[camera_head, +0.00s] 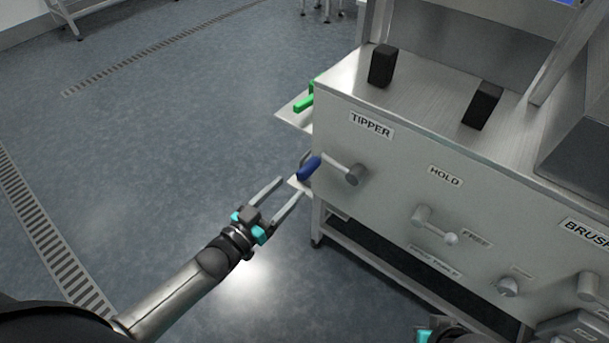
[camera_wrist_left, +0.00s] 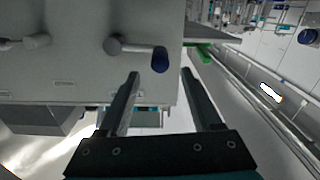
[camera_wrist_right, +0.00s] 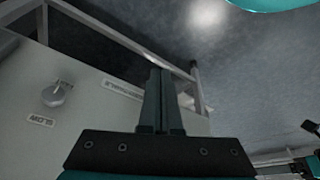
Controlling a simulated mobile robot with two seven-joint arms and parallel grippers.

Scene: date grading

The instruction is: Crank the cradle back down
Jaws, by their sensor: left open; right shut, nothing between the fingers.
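The tipper crank has a grey hub (camera_head: 354,175) on the panel under the TIPPER label (camera_head: 371,125) and a blue grip (camera_head: 309,168) reaching left. My left gripper (camera_head: 292,186) is open and empty, just below and left of the blue grip. In the left wrist view the blue grip (camera_wrist_left: 160,60) lies ahead, between the lines of the two fingers (camera_wrist_left: 160,76), apart from them. My right gripper (camera_wrist_right: 160,72) is shut and empty near the panel's lower part; only a bit of it shows at the head view's bottom edge. I cannot clearly make out the cradle.
The HOLD lever (camera_head: 436,226) with a pale knob sits right of the crank, near a FREE label. Two black blocks stand on top. Floor to the left is clear.

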